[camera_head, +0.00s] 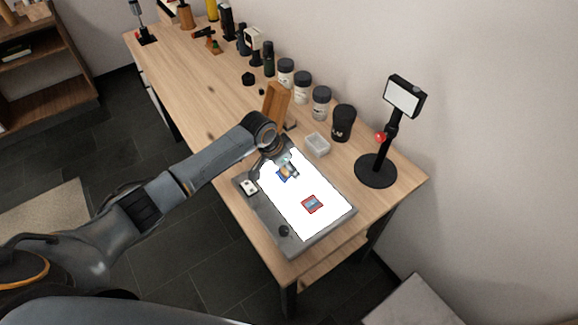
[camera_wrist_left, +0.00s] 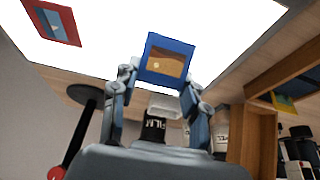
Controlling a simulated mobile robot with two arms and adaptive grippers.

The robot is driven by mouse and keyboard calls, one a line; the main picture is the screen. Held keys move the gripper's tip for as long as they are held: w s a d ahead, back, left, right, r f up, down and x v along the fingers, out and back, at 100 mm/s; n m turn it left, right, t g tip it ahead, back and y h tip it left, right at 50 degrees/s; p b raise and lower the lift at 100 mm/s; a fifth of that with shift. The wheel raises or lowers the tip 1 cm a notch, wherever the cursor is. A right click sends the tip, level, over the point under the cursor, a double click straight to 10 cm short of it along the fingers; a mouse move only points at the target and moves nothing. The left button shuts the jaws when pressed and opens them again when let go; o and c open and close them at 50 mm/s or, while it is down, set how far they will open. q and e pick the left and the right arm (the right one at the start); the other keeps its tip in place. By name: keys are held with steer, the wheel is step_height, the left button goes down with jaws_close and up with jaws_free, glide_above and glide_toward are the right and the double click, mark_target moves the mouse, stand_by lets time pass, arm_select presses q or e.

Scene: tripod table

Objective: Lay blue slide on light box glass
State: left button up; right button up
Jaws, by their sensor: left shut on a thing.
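The blue slide (camera_head: 282,176) shows over the upper part of the lit light box glass (camera_head: 290,215). In the left wrist view the blue slide (camera_wrist_left: 167,58), a blue frame around a brown picture, is between my left gripper's fingertips (camera_wrist_left: 162,72). My left gripper (camera_head: 289,169) is shut on it, over the glass. I cannot tell whether the slide touches the glass. A red slide (camera_head: 312,204) lies on the lower part of the glass and also shows in the left wrist view (camera_wrist_left: 58,22). My right gripper is not in view.
A wooden slide holder (camera_head: 275,102) stands behind the light box; a blue and yellow slide (camera_wrist_left: 284,103) shows near it. A clear tray (camera_head: 317,145), a black film can (camera_head: 343,122), jars (camera_head: 321,103) and a black stand (camera_head: 376,171) are nearby.

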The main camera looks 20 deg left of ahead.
arm_select(q)
steer(key=o, duration=0.8)
steer(key=shift+c, duration=0.2)
steer(key=v, duration=1.2)
